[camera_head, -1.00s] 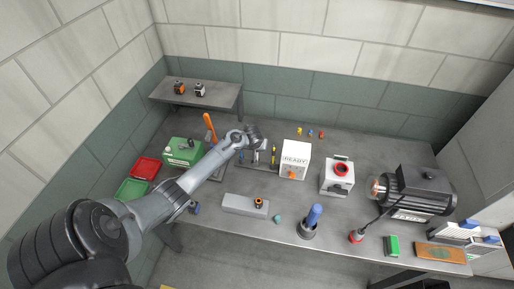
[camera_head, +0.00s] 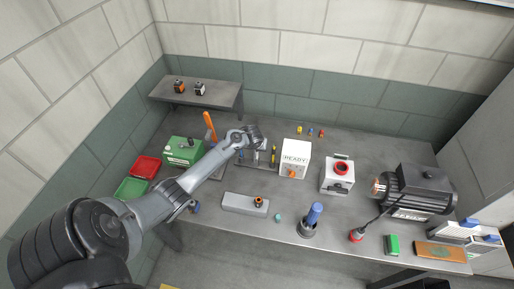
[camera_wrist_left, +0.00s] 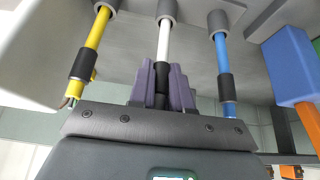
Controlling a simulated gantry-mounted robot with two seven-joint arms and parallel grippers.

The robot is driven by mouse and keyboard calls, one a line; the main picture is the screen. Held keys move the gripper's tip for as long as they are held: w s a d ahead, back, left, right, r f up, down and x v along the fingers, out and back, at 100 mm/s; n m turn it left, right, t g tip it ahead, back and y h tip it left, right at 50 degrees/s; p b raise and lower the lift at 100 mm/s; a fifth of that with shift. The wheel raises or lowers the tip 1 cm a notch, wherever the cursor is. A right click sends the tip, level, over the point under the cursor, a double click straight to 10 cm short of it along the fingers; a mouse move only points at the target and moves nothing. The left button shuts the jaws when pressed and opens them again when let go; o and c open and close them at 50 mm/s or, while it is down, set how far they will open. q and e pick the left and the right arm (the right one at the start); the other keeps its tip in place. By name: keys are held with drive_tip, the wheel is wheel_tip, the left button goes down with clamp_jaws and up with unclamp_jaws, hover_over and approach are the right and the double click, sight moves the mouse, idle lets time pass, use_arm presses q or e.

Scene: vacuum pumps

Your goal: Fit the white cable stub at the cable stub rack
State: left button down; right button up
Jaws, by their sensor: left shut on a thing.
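The white cable stub (camera_wrist_left: 163,45) shows in the left wrist view between a yellow stub (camera_wrist_left: 93,50) and a blue stub (camera_wrist_left: 222,55). Its white end meets a grey collar (camera_wrist_left: 167,10) of the cable stub rack; I cannot tell how deep it sits. My left gripper (camera_wrist_left: 162,88) is shut on the stub's black sleeve, its purple-grey fingers on either side. In the head view my left gripper (camera_head: 254,142) is over the rack (camera_head: 262,164), at the back of the bench, and hides part of it. My right gripper is not in view.
A white READY box (camera_head: 295,158) stands close to the right of the rack. A green box (camera_head: 182,151) and an orange upright handle (camera_head: 210,126) are to its left. A grey block (camera_head: 240,204) lies in front, with bare bench between.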

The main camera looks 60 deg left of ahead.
use_arm(q)
drive_tip(key=c, duration=1)
unclamp_jaws()
drive_tip(key=shift+p+v, duration=0.6)
drive_tip(key=shift+v, duration=4.75)
drive_tip(key=shift+f, duration=0.1)
